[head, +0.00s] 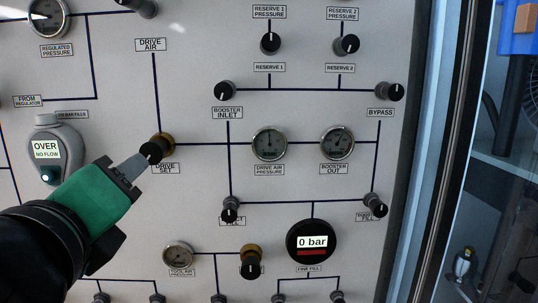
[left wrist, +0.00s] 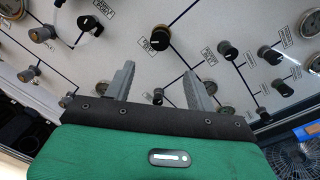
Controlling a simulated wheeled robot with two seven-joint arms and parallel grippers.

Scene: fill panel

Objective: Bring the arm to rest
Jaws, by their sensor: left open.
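My left gripper (head: 140,161) comes in from the lower left in the head view, with its green body and grey fingers in front of the panel. Its fingertips appear at or just beside the black DRIVE SET knob (head: 152,152) with its brass collar; I cannot tell whether they touch. In the left wrist view the two fingers of the gripper (left wrist: 162,78) stand apart with nothing clamped between them. A black knob (left wrist: 157,97) shows in the gap between them. My right gripper is in neither view.
The white panel (head: 190,80) carries many knobs and gauges, such as the drive air pressure gauge (head: 269,143). A round display (head: 312,242) reads 0 bar. A grey device (head: 45,150) reads OVER NO FLOW. A frame edge (head: 427,150) bounds the panel at right.

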